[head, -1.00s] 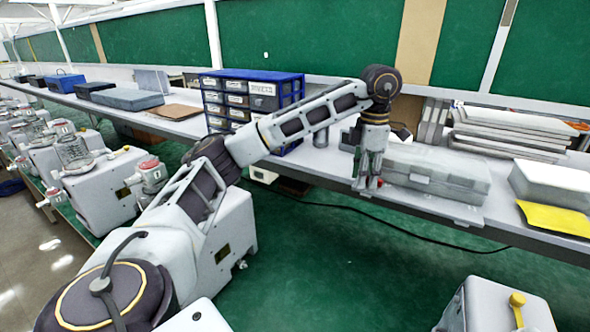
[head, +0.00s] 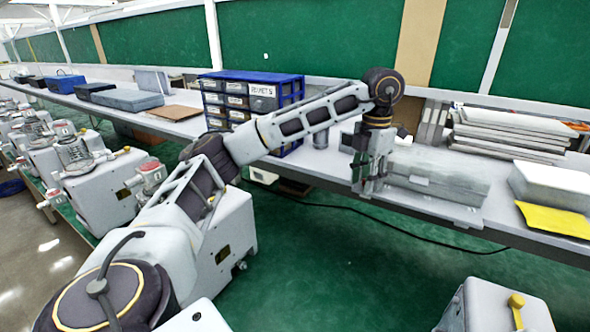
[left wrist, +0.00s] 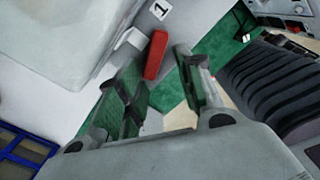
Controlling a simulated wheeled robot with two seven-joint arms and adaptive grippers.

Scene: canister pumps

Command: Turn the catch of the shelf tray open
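The shelf tray (head: 435,172) is a long grey case near the front edge of the shelf in the head view; my left gripper (head: 366,185) points down at its left end. In the left wrist view a red bar (left wrist: 155,55), which looks like the catch, sits by a pale surface with a tag marked 1 (left wrist: 135,38). The left gripper (left wrist: 158,64) is open there, with its two fingers apart. The red bar shows in or just beyond the gap between the fingertips; I cannot tell whether they touch it. The catch is not distinguishable in the head view.
A blue drawer cabinet (head: 250,92) stands on the shelf left of the tray, behind my arm. A white box (head: 552,184) and a yellow sheet (head: 553,220) lie to the right. Flat stacked panels (head: 510,130) are behind. A dark cable (head: 400,228) hangs below the shelf edge.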

